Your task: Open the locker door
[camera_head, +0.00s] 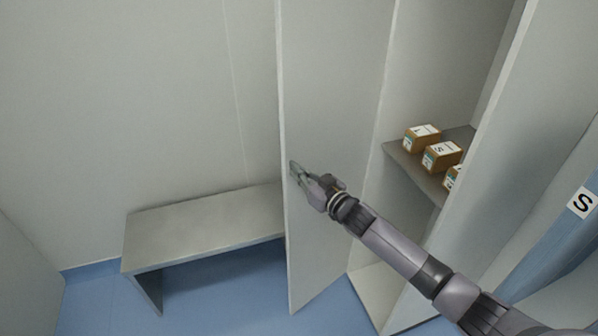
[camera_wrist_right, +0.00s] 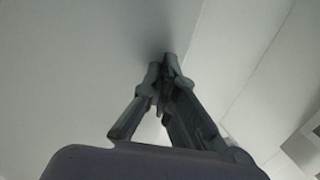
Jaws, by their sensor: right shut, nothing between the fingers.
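The locker door (camera_head: 335,110) is a tall light-grey panel and stands swung open to the left of the locker interior. The locker (camera_head: 410,85) shows its inside and a shelf. My right gripper (camera_head: 294,170) is shut and empty, with its fingertips at the inner face of the door close to its free left edge. In the right wrist view the closed fingertips (camera_wrist_right: 161,68) are right by a pale flat surface; I cannot tell whether they touch it. My left gripper is not in view.
Small brown boxes (camera_head: 421,138) with white labels sit on the locker shelf (camera_head: 397,160). A grey bench (camera_head: 200,228) stands against the wall, left of the door. Blue floor is open in front.

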